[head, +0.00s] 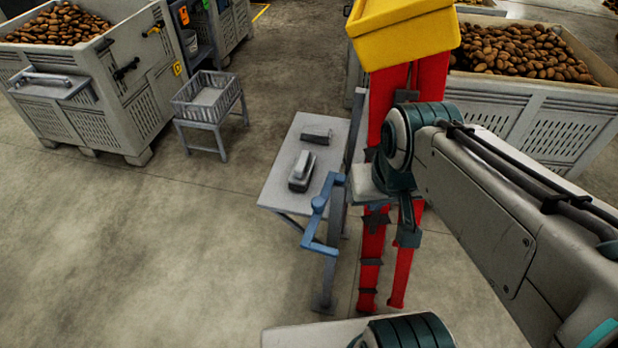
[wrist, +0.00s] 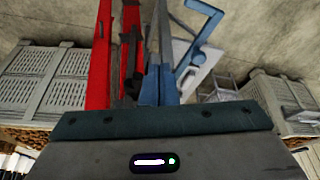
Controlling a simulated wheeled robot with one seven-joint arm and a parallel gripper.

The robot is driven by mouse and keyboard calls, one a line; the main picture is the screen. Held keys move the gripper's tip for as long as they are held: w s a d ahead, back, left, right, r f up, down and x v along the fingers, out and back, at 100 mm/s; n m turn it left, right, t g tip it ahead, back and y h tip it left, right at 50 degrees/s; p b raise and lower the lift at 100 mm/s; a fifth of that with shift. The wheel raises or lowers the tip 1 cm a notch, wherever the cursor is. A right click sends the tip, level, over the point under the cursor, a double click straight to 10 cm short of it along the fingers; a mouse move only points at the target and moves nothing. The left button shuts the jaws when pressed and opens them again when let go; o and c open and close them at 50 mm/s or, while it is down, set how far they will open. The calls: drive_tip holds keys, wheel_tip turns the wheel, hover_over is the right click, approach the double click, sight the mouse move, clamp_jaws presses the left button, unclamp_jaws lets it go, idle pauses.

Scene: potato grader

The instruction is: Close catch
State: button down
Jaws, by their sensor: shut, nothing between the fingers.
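A blue bent lever (head: 318,215) is mounted on a grey upright post beside a small table. It also shows in the wrist view (wrist: 204,45). It looks like the part nearest to a catch, but I cannot tell whether it is the catch or how it stands. My gripper (wrist: 157,82) shows shut and empty at the middle of the wrist view, close to the post and the red legs. In the head view my arm partly hides the hand. I cannot tell whether the fingers touch anything.
Red legs (head: 373,245) carry a yellow hopper (head: 405,35). The small table (head: 275,187) bears two dark-and-grey tools. Potato bins stand at left (head: 110,110) and right (head: 520,115). The left one bears a black handle. A crate stand (head: 208,100) stands between. The front-left floor is clear.

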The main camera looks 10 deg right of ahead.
drive_tip(key=shift+a, duration=0.1)
drive_tip(key=n+g+h+b, duration=0.1)
drive_tip(key=n+g+b, duration=0.2)
drive_tip(key=n+b, duration=0.35)
hover_over(320, 202)
drive_tip(key=s+p, duration=0.1)
drive_tip(key=s, duration=0.1)
drive_tip(key=n, duration=0.2)
drive_tip(key=w+a+f+n+g+h+b, duration=0.1)
drive_tip(key=w+a+n, duration=0.4)
drive_tip(key=a, duration=0.5)
drive_tip(key=shift+f+n+g+h+b, duration=0.3)
drive_tip(key=shift+f+n+b, duration=0.25)
drive_tip(key=shift+n+b, duration=0.25)
drive_tip(key=shift+d+f, duration=0.1)
drive_tip(key=s+d+f, duration=0.1)
drive_tip(key=d+f, duration=0.5)
drive_tip(key=f, duration=0.4)
drive_tip(key=shift+s, duration=0.3)
